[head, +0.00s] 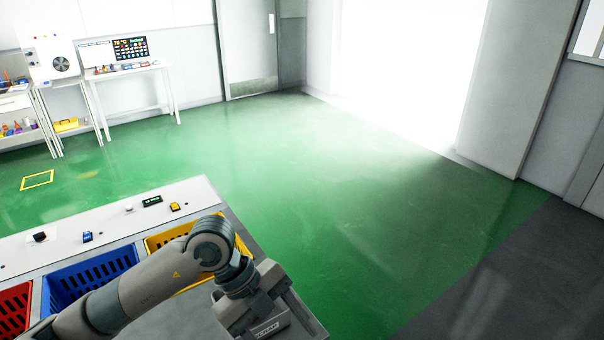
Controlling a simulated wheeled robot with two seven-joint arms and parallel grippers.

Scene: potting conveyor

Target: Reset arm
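My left arm (160,280) comes in from the lower left, reaches over the work counter and bends downward at its far joint. Its wrist end (240,305) is low in the view, beside a grey part with a light label (268,329) at the bottom edge. My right arm and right gripper are not in view.
Red (14,310), blue (88,278) and yellow (165,238) crates sit along the counter under a white panel (70,237) with small buttons. Green floor (340,220) beyond is clear. White tables (125,72) stand at the back left; a bright doorway opens at the back.

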